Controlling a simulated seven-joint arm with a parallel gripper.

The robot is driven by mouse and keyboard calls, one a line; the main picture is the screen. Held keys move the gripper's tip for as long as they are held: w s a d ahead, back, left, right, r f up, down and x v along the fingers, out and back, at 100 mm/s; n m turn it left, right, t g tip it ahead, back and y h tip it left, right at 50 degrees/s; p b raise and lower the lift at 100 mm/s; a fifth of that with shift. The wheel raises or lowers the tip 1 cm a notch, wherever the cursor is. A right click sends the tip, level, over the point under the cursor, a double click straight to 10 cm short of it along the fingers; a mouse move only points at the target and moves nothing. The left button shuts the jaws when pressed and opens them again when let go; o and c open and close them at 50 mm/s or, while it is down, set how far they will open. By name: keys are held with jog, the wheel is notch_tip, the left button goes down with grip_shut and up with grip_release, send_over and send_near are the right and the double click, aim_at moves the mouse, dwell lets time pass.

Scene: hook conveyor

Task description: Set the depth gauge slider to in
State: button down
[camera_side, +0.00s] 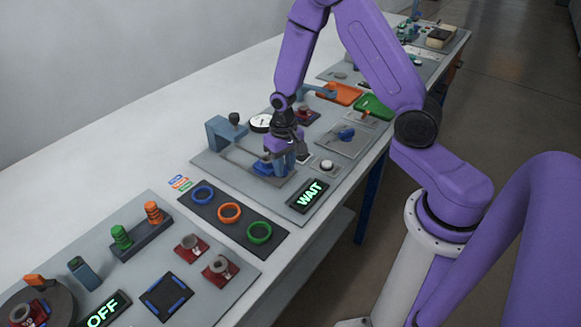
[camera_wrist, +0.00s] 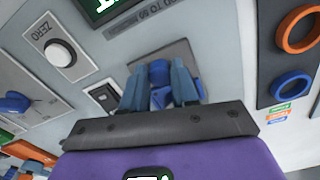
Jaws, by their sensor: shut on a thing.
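My gripper (camera_side: 281,160) is low over the grey gauge plate (camera_side: 212,164), pointing down. In the wrist view its two blue-grey fingers (camera_wrist: 160,82) stand either side of a blue block (camera_wrist: 159,68) and are shut on it. This block appears to be the slider; its blue base (camera_side: 264,169) shows beside the fingers in the side view. The fingers hide part of it, and I cannot read any in or out mark. A round white dial (camera_side: 260,123) and a blue-grey bracket (camera_side: 222,132) with a dark knob stand behind.
A green WAIT display (camera_side: 309,194) lies at the plate's front. A white ZERO button (camera_side: 327,166) sits to its right, also in the wrist view (camera_wrist: 60,52). A panel with blue, orange and green rings (camera_side: 229,212) is at the left. Bare white table lies behind.

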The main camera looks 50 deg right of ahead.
jog(key=w, duration=0.7)
jog(key=c, duration=0.9)
grip_release()
jog(key=shift+o, duration=0.2)
jog(key=shift+r, duration=0.1)
notch_tip(320, 180, up, 17)
jog(key=shift+r, duration=0.15)
